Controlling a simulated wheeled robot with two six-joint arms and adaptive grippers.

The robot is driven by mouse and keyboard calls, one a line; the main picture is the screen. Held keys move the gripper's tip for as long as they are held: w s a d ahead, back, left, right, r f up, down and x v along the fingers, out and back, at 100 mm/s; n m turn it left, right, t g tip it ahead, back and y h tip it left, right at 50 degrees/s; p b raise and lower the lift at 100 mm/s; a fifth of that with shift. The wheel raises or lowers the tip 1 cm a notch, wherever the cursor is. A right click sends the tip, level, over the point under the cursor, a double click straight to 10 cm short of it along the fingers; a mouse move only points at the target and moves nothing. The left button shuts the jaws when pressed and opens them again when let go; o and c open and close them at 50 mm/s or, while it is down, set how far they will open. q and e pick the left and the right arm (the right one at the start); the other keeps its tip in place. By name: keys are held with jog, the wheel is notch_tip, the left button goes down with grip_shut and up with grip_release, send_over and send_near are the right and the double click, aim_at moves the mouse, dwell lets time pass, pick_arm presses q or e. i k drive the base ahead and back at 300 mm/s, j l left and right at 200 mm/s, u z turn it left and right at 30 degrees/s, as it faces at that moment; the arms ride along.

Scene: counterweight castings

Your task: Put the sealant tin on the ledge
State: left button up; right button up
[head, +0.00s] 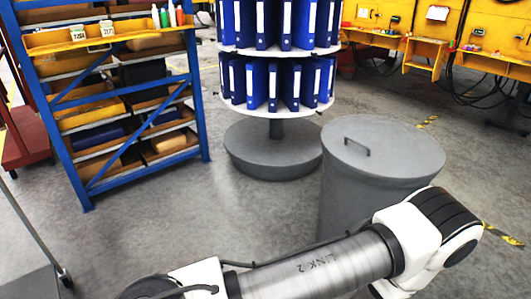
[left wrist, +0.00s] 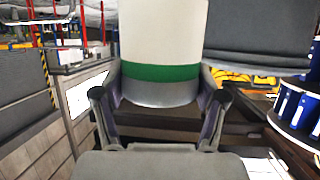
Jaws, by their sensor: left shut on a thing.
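In the left wrist view my left gripper (left wrist: 161,95) is shut on a large white cylinder with a green band and a silver-grey lower end, which looks like the sealant tin (left wrist: 161,35). One finger presses on each side near its lower end. The tin's top is cut off by the frame edge. Neither gripper shows in the head view. Yellow wall ledges (head: 428,59) also show at the upper right.
Two small white tubs (head: 77,33) and several bottles (head: 164,17) stand on the yellow shelf. A round stand of blue binders (head: 272,85) is at centre. A grey lidded bin (head: 385,150) stands close behind my arm.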

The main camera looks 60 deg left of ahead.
aim_at(115, 25)
jog(key=j+u, duration=0.25)
jog(key=u, duration=0.2)
jog(key=i+j+u, duration=0.2)
jog(key=u, duration=0.25)
jog(key=i+j+u, duration=0.15)
jog(key=u, duration=0.3)
jog(key=i+j+u, duration=0.15)
jog(key=u, duration=0.25)
jog(key=i+j+u, duration=0.15)
jog(key=u, duration=0.3)
jog(key=i+u, duration=0.2)
jog(key=u, duration=0.25)
